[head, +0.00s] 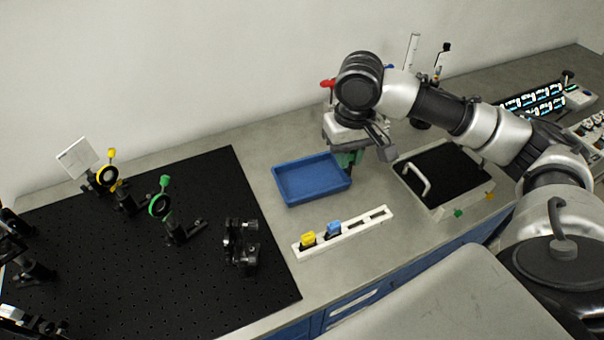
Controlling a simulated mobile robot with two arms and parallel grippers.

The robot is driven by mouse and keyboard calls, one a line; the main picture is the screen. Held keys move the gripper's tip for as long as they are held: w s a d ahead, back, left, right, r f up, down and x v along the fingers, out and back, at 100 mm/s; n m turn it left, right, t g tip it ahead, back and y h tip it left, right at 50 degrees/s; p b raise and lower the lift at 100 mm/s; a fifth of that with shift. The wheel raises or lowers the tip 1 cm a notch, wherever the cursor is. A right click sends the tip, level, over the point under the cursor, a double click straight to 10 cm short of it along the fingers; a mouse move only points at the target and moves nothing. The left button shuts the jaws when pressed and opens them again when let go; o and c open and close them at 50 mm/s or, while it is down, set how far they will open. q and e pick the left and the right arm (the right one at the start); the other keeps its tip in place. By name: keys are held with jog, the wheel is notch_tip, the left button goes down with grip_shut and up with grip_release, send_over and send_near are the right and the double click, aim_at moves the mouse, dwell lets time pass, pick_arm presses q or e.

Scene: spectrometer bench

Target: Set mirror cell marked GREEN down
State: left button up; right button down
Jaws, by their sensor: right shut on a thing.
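My right gripper (352,142) points down just behind the right end of the blue tray (290,198). It is shut on a green piece (346,159), taken as the mirror cell marked GREEN; the gripper hides most of it, and I cannot tell whether it touches anything below. My left gripper is not in view.
A black breadboard (205,290) at left carries a green ring mount (159,206), a yellow ring mount (107,176) and a black mount (240,245). A black-topped box (443,172) with a handle stands right of the tray. Bare bench lies between breadboard and rack.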

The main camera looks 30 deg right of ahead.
jog(key=shift+a+n, duration=0.2)
jog(key=shift+n, duration=0.1)
jog(key=w+a+f, duration=0.2)
jog(key=w, duration=0.1)
jog(key=w+a+f+p, duration=0.1)
jog(key=w+a+f, duration=0.1)
jog(key=w, duration=0.1)
jog(key=w+a+f+p, duration=0.1)
jog(key=w+a+f, duration=0.1)
jog(key=w, duration=0.1)
jog(key=shift+w+a+f, duration=0.1)
jog(key=shift+f, duration=0.1)
jog(key=shift+f+p, duration=0.35)
notch_tip(320, 180, down, 3)
jog(key=shift+f+p, duration=0.1)
jog(key=shift+p, duration=0.3)
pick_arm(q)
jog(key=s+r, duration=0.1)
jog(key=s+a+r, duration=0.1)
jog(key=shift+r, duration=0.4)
pick_arm(e)
jog(key=shift+f, duration=0.1)
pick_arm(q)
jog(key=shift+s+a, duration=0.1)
